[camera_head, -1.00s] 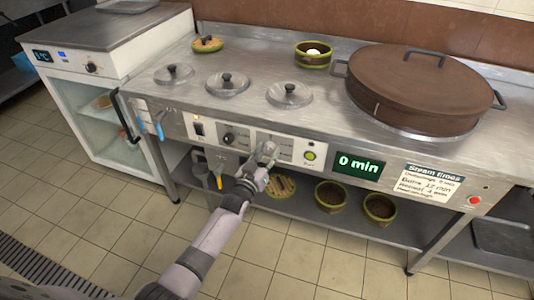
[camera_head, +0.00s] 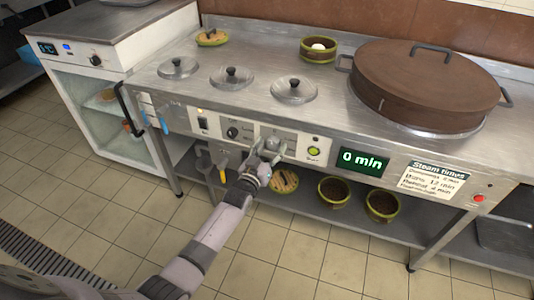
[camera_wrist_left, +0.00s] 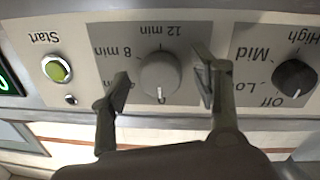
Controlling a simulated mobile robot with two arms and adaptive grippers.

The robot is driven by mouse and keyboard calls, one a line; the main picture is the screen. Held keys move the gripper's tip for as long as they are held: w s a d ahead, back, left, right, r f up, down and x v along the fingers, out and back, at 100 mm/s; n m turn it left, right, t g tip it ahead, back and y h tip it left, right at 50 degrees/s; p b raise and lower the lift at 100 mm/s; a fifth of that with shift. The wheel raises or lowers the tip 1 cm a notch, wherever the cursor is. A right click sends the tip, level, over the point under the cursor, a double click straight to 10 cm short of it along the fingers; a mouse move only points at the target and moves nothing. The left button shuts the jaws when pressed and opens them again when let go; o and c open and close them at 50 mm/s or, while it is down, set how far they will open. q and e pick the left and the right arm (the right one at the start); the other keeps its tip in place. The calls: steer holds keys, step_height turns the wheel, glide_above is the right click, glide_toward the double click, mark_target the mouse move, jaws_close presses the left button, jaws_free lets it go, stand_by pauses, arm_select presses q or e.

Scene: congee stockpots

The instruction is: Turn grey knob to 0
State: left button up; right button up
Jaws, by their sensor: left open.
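The grey knob (camera_wrist_left: 160,75) is on the front panel of the steel counter. In the left wrist view, which shows the panel upside down, its dial reads 12 min at the top, 8 min at the left and a 0-like mark at the bottom. A small pale mark shows at the knob's bottom edge, by that label. My left gripper (camera_wrist_left: 162,70) is open, one finger on each side of the knob, with visible gaps. In the head view my left gripper (camera_head: 268,149) covers most of the knob. The display (camera_head: 363,161) reads 0 min. My right gripper is out of view.
A black knob (camera_wrist_left: 294,76) with Off, Low, Mid and High labels sits beside the grey one. The green Start button (camera_wrist_left: 56,70) is on the other side. A large brown lid (camera_head: 425,80) covers the pot above. Bowls (camera_head: 333,190) stand on the lower shelf.

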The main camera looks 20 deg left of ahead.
arm_select(q)
steer(key=s+a, duration=0.1)
steer(key=s, duration=1)
steer(key=shift+s+a, duration=0.15)
steer(key=shift+s, duration=0.25)
steer(key=shift+f, duration=0.1)
